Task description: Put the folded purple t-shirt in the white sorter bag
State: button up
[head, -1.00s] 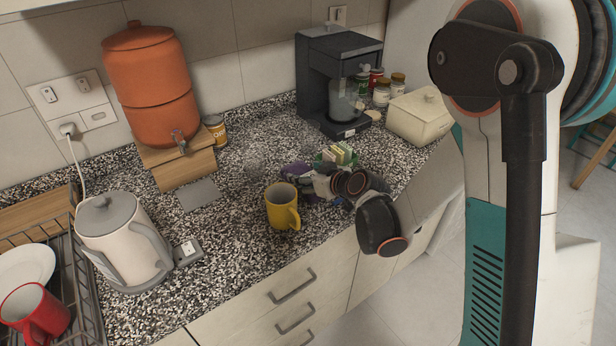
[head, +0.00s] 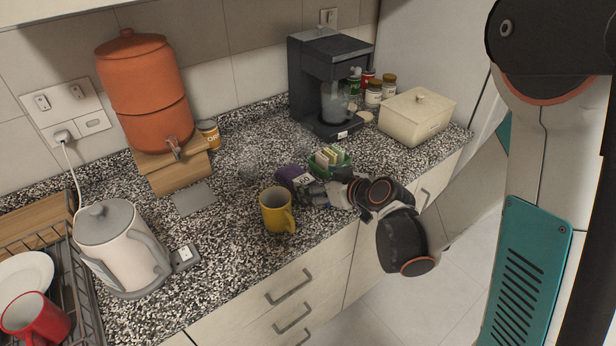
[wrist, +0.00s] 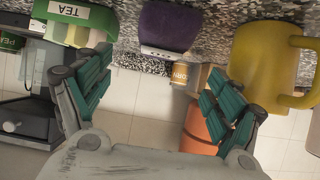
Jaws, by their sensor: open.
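No folded t-shirt and no white sorter bag can be made out. A small purple item (head: 291,177) with a light "60" marking stands on the speckled counter, between the yellow mug (head: 276,211) and a green holder of packets (head: 329,160); it looks more like a pack than cloth. In the wrist view the purple item (wrist: 168,28) lies beyond the fingertips, roughly between them. My gripper (head: 319,194) is at the counter's front edge, close to the purple item. Its teal fingers (wrist: 160,72) are spread and empty. Whether a finger touches anything is unclear.
The yellow mug (wrist: 272,60) is close beside one finger, and the green TEA holder (wrist: 78,20) beside the other. A coffee machine (head: 328,85), cream box (head: 418,116) and jars stand behind. An orange dispenser (head: 146,95), kettle (head: 118,248) and dish rack (head: 75,285) are left.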

jog(key=s+d+r+m+g+h, duration=0.1)
jog(key=s+d+r, duration=0.3)
jog(key=s, duration=0.4)
jog(key=s+d+r+m+g+h, duration=0.1)
jog(key=s+d+r+m+h, duration=0.2)
jog(key=s, duration=0.4)
jog(key=s+d+r+m+g+h, duration=0.1)
jog(key=s+d+r+m+h, duration=0.1)
jog(key=s+d+r, duration=0.4)
jog(key=s, duration=0.2)
jog(key=shift+s+d+m+h, duration=0.15)
jog(key=shift+s+m+h, duration=0.15)
jog(key=shift+o, duration=0.4)
jog(key=shift+s+d+r, duration=0.1)
jog(key=shift+s+d, duration=0.1)
jog(key=shift+s, duration=0.1)
